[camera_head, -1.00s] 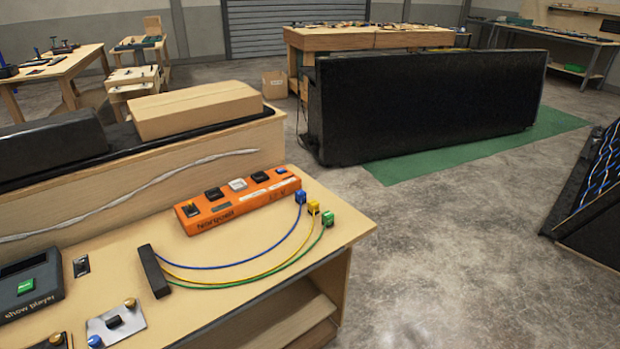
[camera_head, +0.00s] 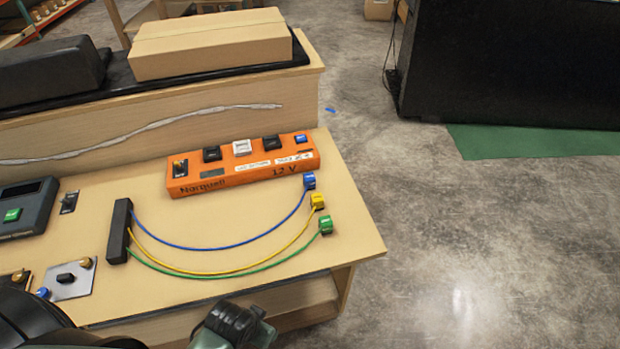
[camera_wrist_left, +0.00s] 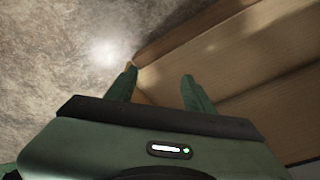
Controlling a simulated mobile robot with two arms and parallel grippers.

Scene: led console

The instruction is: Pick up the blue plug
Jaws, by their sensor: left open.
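The blue plug (camera_head: 309,180) sits on the wooden bench top (camera_head: 345,240) beside the right end of the orange power box (camera_head: 243,161). A blue cable runs from it to a black block (camera_head: 119,231) at the left. A yellow plug (camera_head: 317,201) and a green plug (camera_head: 326,225) stand in a row in front of it. Part of my left arm shows at the bottom of the head view. In the left wrist view my left gripper (camera_wrist_left: 157,90) is open and empty, with the floor and the bench's wooden side below it. My right gripper is not in view.
A small plate with knobs (camera_head: 70,279) and a dark device with a green button (camera_head: 28,209) are at the left of the bench. A cardboard box (camera_head: 210,43) lies on the raised back ledge. The bench's right edge is bare, with open floor beyond.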

